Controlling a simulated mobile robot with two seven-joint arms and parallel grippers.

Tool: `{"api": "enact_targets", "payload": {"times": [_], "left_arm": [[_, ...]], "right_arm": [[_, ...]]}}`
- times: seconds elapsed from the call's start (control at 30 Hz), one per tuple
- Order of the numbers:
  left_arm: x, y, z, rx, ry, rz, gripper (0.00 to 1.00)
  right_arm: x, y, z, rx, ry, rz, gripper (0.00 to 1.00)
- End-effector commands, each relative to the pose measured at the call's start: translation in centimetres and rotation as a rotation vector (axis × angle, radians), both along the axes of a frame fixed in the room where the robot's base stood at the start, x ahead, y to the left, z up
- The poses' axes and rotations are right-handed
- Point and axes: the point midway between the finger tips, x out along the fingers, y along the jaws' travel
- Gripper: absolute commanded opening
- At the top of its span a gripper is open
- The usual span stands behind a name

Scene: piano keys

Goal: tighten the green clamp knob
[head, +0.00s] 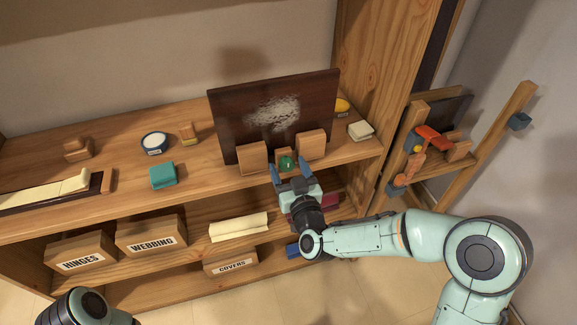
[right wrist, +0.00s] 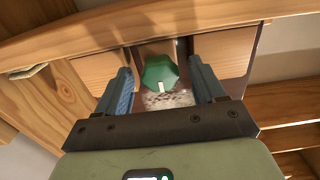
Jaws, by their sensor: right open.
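The green clamp knob (head: 287,162) sits low at the front of a dark board (head: 275,108), between two wooden blocks (head: 251,158) on the upper shelf. My right gripper (head: 290,170) is open, with one finger on each side of the knob. In the right wrist view the faceted knob (right wrist: 160,71) shows between the open fingers (right wrist: 163,88), with visible gaps, and it has a small white mark. My left gripper is not in view; a dark, rounded part of mine shows at the bottom left of the head view.
The wooden shelf (head: 120,195) also holds a teal block (head: 162,174), a round white-topped tin (head: 154,142) and a pale block (head: 360,131). Labelled boxes (head: 80,252) stand on the lower shelf. A wooden rack (head: 480,140) with an orange tool stands at the right.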

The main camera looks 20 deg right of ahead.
Motion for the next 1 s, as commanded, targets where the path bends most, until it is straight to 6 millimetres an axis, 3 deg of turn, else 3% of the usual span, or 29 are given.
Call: {"api": "enact_targets", "payload": {"times": [0.03, 0.07, 0.2, 0.23, 0.67, 1.0], "left_arm": [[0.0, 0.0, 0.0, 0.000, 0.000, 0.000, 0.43], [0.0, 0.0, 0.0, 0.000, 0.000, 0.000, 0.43], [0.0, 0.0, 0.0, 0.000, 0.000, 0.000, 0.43], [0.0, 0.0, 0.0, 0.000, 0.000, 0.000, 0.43], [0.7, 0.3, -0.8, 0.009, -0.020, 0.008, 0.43], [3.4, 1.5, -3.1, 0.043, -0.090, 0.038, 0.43]], "right_arm": [[0.0, 0.0, 0.0, 0.000, 0.000, 0.000, 0.69], [0.0, 0.0, 0.0, 0.000, 0.000, 0.000, 0.62], [0.0, 0.0, 0.0, 0.000, 0.000, 0.000, 0.17], [0.0, 0.0, 0.0, 0.000, 0.000, 0.000, 0.14], [0.0, 0.0, 0.0, 0.077, 0.001, -0.001, 0.14], [0.1, 0.0, -0.1, 0.345, 0.008, 0.000, 0.14]]}}
